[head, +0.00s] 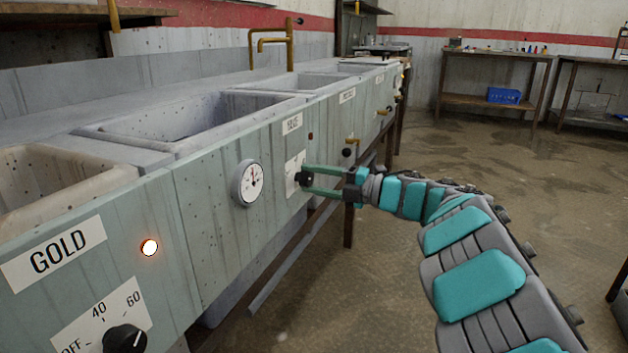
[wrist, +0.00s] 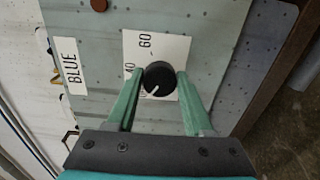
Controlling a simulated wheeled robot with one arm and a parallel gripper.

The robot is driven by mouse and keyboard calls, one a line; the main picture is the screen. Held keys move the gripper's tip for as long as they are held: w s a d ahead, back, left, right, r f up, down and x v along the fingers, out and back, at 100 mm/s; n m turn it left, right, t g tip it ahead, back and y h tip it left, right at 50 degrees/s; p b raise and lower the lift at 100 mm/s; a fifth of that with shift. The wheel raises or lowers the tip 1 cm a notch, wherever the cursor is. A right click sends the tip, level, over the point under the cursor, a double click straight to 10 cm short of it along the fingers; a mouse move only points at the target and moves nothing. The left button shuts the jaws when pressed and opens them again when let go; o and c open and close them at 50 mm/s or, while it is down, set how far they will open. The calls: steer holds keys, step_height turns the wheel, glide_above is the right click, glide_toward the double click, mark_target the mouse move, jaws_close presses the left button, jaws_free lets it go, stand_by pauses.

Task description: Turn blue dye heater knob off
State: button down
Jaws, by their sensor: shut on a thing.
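The blue dye heater knob (wrist: 160,74) is a round black dial with a white pointer mark on a white scale plate (wrist: 168,48). Its pointer aims to the lower left in the wrist view, and part of the scale is hidden behind the knob and fingers. The BLUE label (wrist: 70,66) is beside it. My gripper (wrist: 159,80) is shut on the knob, one green finger on each side. In the head view my gripper (head: 304,180) reaches the panel front, and the knob (head: 302,178) shows dark between the fingertips. The indicator lamp (wrist: 99,5) above looks dark red, unlit.
The GOLD sink panel (head: 100,250) is at the near left with a lit lamp (head: 149,247) and its own black knob (head: 125,340). A round gauge (head: 247,183) sits left of my gripper. More sinks run along the row. Open floor (head: 470,150) lies to the right.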

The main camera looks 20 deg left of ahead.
steer(key=shift+c, duration=1.4)
jaws_free()
steer(key=d+p, duration=0.1)
steer(key=d, duration=0.6)
steer(key=shift+s+d, duration=0.3)
steer(key=shift+d, duration=0.05)
